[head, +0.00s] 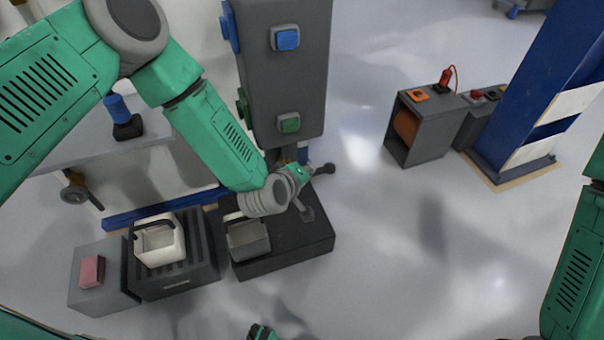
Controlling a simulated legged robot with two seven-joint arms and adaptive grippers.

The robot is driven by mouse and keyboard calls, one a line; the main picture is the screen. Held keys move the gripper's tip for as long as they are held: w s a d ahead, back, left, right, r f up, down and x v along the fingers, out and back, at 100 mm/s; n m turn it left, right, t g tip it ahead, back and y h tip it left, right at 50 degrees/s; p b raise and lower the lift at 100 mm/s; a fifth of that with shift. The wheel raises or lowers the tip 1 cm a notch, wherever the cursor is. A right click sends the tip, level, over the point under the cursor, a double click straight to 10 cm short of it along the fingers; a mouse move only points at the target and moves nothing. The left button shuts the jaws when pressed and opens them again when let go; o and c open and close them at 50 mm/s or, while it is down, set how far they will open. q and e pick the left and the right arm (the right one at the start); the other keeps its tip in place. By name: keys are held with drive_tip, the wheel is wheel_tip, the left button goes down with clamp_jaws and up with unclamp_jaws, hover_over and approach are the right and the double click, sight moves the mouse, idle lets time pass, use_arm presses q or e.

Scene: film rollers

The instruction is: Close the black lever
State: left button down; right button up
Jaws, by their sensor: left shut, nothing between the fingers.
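The black lever (324,169) appears as a short dark arm with a round knob, sticking out to the right at the foot of a tall grey machine column (285,75). My left gripper (305,208) is shut and empty, just below and left of the knob, above the dark base. My left wrist covers part of the lever's mount, so I cannot tell whether they touch.
A grey bin (248,240) stands on the dark base (290,262). To its left are a white basket (160,243) in a black crate and a pink block (91,271) on a grey box. A grey cabinet (430,143) and blue post stand far right. The floor between is clear.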

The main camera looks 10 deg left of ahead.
use_arm(q)
drive_tip(key=v, duration=0.3)
drive_tip(key=shift+s+r, duration=0.25)
drive_tip(key=shift+s, duration=0.05)
drive_tip(key=s+a+r+m+g+y+p, duration=0.1)
drive_tip(key=s+a+m+g+p, duration=0.2)
drive_tip(key=s, duration=0.7)
drive_tip(key=s+a+r+m+g+y+p, duration=0.1)
drive_tip(key=s+a+r+m+g+p, duration=0.1)
drive_tip(key=s+a+m+g+p, duration=0.2)
drive_tip(key=s+a+r+m+g+p, duration=0.2)
drive_tip(key=s+a, duration=0.6)
drive_tip(key=s, duration=1)
drive_tip(key=m+g+p, duration=0.1)
drive_tip(key=p, duration=0.1)
drive_tip(key=shift+a+m+y+p, duration=0.25)
drive_tip(key=shift+m+y+p, duration=0.05)
drive_tip(key=shift+y, duration=0.1)
